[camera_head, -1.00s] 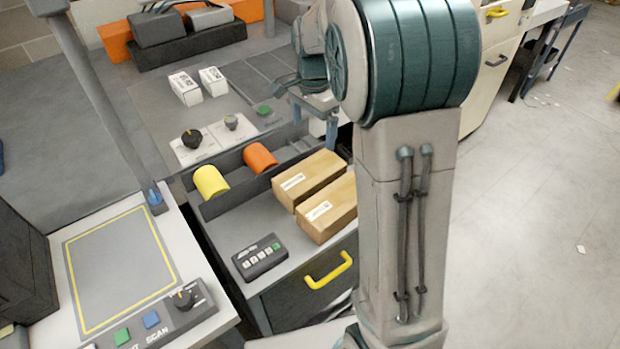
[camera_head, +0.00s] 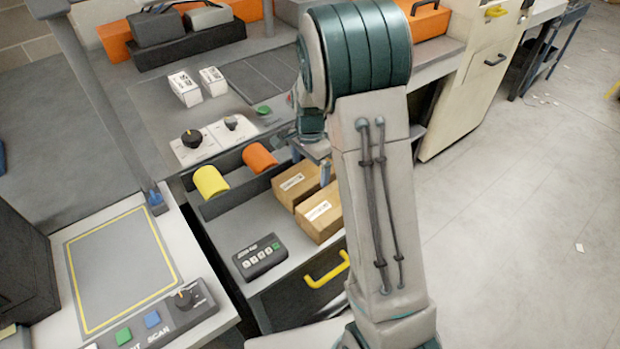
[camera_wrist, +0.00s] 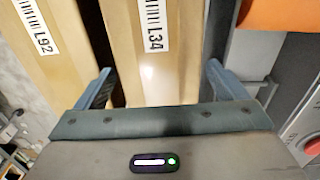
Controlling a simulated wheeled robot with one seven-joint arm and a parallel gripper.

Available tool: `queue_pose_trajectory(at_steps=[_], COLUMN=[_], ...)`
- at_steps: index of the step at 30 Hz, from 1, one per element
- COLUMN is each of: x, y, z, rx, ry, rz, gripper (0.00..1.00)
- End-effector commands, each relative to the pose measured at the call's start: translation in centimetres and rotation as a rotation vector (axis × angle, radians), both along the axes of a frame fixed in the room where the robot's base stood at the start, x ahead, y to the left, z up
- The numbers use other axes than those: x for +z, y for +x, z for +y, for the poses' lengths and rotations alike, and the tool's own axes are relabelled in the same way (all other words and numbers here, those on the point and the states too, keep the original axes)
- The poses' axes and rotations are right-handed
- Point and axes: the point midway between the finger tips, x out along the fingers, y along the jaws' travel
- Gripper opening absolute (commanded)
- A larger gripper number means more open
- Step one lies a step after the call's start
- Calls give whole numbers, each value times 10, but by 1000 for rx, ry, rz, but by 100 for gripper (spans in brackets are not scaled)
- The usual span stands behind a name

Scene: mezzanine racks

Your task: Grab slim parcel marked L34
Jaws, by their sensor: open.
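The slim brown parcel marked L34 (camera_wrist: 150,45) shows in the wrist view between the spread fingers of my gripper (camera_wrist: 160,82), its label facing the camera. In the head view it appears to be the back parcel (camera_head: 290,187), nearest the orange roll. My gripper (camera_head: 324,172) is over its right end there, partly hidden by my arm. It is open and holds nothing. A similar brown parcel marked L92 (camera_wrist: 62,55) lies close beside it, at the left in the wrist view and in front in the head view (camera_head: 322,214).
A yellow roll (camera_head: 210,182) and an orange roll (camera_head: 259,158) sit in a dark tray behind the parcels. A keypad box (camera_head: 259,257) stands front left on the same surface. Two small white boxes (camera_head: 185,88) stand farther back. A yellow drawer handle (camera_head: 327,270) juts out in front.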

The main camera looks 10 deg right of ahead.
Motion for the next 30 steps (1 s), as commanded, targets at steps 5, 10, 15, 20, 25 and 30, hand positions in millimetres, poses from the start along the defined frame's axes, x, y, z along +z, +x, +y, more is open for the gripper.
queue_pose_trajectory(at_steps=[5, 10, 15, 20, 25, 30], x=[-8, -8, -8, -7, 1, 29], y=[0, 0, 0, 1, 1, 1], z=[0, 0, 0, 0, 0, 0], rx=[1, 1, 0, 0, 0, 0], ry=[0, 0, 0, 0, 1, 1], rz=[-1, -1, -1, -3, -4, -7], gripper=[93, 87, 40, 38, 38, 38])
